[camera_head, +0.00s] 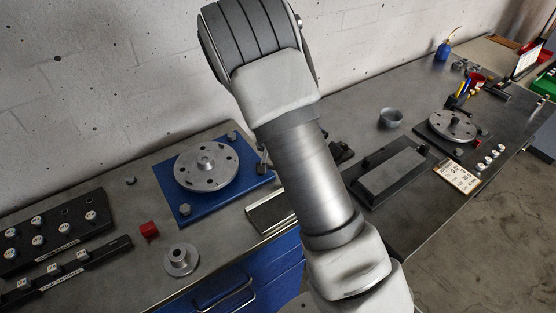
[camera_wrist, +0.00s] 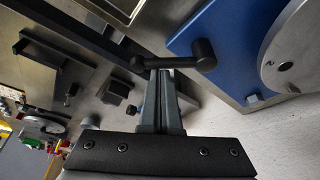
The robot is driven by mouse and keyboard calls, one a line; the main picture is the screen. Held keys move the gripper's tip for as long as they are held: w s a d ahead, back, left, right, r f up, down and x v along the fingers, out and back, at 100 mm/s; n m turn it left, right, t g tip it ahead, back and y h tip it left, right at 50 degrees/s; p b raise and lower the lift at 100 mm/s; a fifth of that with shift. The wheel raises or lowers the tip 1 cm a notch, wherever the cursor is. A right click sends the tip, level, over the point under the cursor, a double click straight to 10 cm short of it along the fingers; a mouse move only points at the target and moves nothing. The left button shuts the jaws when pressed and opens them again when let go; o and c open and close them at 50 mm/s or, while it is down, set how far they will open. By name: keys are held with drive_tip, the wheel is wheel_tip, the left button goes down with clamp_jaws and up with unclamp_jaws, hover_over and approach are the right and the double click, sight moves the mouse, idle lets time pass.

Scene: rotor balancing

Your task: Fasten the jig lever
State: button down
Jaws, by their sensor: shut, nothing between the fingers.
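The jig is a blue plate (camera_head: 222,207) bearing a grey metal rotor disc (camera_head: 207,165) with holes. The plate also fills the upper right of the wrist view (camera_wrist: 206,52). The jig lever (camera_wrist: 188,63), a dark bar with rounded ends, lies across the fingertips in the wrist view. In the head view a small part of the lever (camera_head: 262,160) shows at the plate's right edge, beside my arm. My gripper (camera_wrist: 164,76) is shut and empty, its tips at the bar; I cannot tell whether they touch it. The gripper is hidden in the head view.
A red block (camera_head: 149,230) and a grey flanged hub (camera_head: 181,259) sit near the bench's front edge. Black racks (camera_head: 85,232) with several weights stand left. A wall (camera_head: 100,90) runs behind.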

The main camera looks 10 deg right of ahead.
drive_tip(key=m, duration=0.1)
drive_tip(key=s+a+m+h, duration=0.1)
drive_tip(key=m, duration=0.1)
drive_tip(key=shift+s+g, duration=0.3)
drive_tip(key=shift+g, duration=0.1)
drive_tip(key=m, duration=0.2)
drive_tip(key=s+a+m+g+p, duration=0.1)
drive_tip(key=m, duration=0.1)
drive_tip(key=shift+h, duration=0.3)
drive_tip(key=a+m+g, duration=0.1)
drive_tip(key=m, duration=0.1)
drive_tip(key=s+a+m, duration=0.1)
drive_tip(key=m, duration=0.1)
drive_tip(key=shift+m+g+p, duration=0.4)
drive_tip(key=shift+a, duration=0.3)
drive_tip(key=shift+a, duration=0.1)
drive_tip(key=shift+d+r, duration=0.1)
drive_tip(key=shift+d, duration=0.5)
drive_tip(key=shift+s+d+r, duration=0.1)
drive_tip(key=shift+s+d, duration=0.05)
drive_tip(key=shift+d, duration=0.5)
drive_tip(key=shift+s+d+r, duration=0.1)
drive_tip(key=shift+d, duration=0.5)
drive_tip(key=b+v, duration=0.1)
drive_tip(key=v, duration=0.9)
